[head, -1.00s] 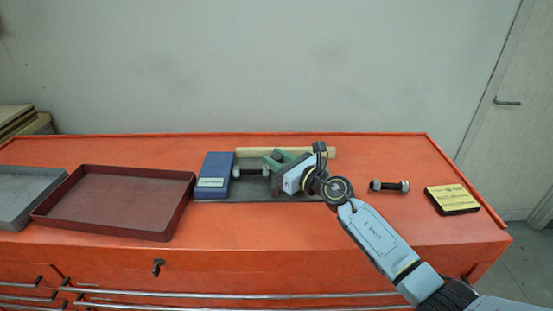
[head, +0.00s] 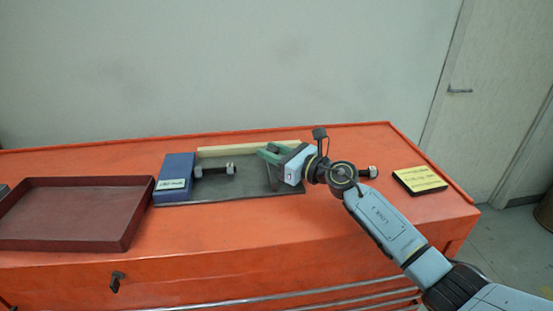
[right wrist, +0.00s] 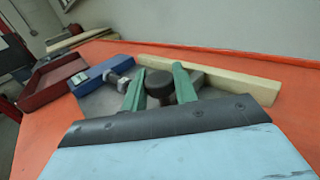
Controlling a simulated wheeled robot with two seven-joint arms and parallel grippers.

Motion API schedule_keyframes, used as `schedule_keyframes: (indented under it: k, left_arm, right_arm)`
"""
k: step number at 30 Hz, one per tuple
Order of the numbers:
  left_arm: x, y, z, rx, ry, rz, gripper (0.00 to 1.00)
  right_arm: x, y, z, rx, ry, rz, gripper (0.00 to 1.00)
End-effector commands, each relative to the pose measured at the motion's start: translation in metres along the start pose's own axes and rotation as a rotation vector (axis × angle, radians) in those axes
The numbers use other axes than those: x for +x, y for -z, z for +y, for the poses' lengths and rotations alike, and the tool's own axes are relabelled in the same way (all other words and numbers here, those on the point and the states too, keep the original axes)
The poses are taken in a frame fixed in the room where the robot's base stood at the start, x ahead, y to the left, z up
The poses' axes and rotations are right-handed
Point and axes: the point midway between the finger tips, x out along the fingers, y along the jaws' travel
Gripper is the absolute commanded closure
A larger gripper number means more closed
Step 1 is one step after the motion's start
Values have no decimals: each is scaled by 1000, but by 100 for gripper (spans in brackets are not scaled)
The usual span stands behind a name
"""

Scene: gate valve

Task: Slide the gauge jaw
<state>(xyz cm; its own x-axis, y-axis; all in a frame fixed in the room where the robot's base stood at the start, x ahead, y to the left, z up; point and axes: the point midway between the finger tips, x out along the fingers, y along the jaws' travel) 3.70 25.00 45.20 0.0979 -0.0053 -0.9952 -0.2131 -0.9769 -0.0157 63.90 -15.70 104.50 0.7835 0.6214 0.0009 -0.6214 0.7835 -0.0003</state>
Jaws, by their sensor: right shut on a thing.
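The gauge is a dark grey plate (head: 235,195) on the orange bench top, with a blue block (head: 173,180) fixed at its left end. A bolt (head: 215,170) lies against the blue block. The gauge jaw (head: 273,176), a dark upright piece, stands at the plate's right part, clear of the bolt and largely hidden by my right gripper (head: 268,153). In the right wrist view, the green fingers are closed around a dark round knob (right wrist: 160,88), which seems to belong to the jaw. The bolt (right wrist: 120,78) shows left of the fingers. My left gripper is not in view.
A pale wooden strip (head: 230,151) lies behind the plate. An empty dark red tray (head: 70,243) stands to the left. A second bolt (head: 369,172) is partly behind my right wrist, with a yellow-topped black block (head: 420,180) farther right.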

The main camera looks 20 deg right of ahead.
Motion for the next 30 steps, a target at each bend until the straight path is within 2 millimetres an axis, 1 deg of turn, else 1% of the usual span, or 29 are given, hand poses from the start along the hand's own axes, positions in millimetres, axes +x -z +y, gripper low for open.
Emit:
schedule_keyframes:
  k: [1, 8, 9, 12, 13, 20, 23, 26, 29, 30]
  left_arm:
    - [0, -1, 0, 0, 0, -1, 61]
    - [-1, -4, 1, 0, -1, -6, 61]
    - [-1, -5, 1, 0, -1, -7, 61]
    - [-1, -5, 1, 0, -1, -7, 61]
    - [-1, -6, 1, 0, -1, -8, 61]
    - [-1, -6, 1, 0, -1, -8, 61]
    - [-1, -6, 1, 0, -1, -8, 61]
    - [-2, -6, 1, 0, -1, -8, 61]
    - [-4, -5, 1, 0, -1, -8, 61]
    - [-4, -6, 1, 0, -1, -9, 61]
  right_arm:
    - [-1, 2, -4, -1, 6, 5, 100]
    - [-3, 1, -5, -1, 10, 6, 100]
    - [-3, 1, -6, -1, 11, 6, 68]
    - [-3, 1, -5, -1, 10, 5, 55]
    - [-3, 1, -5, -1, 10, 5, 52]
    - [-2, 1, -3, -1, 7, 3, 52]
    - [-5, 1, -4, -1, 7, 3, 52]
    - [-16, 1, -4, -2, 8, 5, 52]
    - [-33, 1, -3, -3, 7, 7, 52]
    - [-43, 2, -4, -3, 9, 7, 52]
